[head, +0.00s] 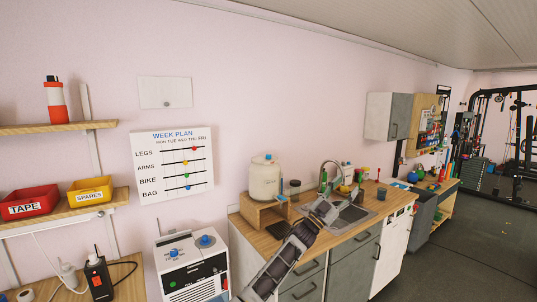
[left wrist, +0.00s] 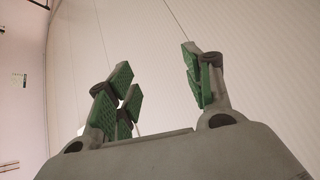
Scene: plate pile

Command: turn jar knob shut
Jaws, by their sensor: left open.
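A cream jar (head: 265,180) stands upright on a wooden stand (head: 262,213) at the left end of the counter in the head view. A small blue spot shows at its lid; whether this is the knob, and how it is turned, is too small to tell. My left gripper (head: 323,209) is in front of the counter, right of the jar and apart from it. In the left wrist view my left gripper (left wrist: 160,90) is open, with green finger pads and nothing between them. The jar is not in the left wrist view. My right gripper is not in view.
A wooden counter (head: 262,243) with a sink and tap runs right behind my left arm. A white box with blue knobs (head: 190,262) stands at lower left. Shelves with red and yellow bins (head: 90,190) are on the left wall. Open floor (head: 450,262) lies at right.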

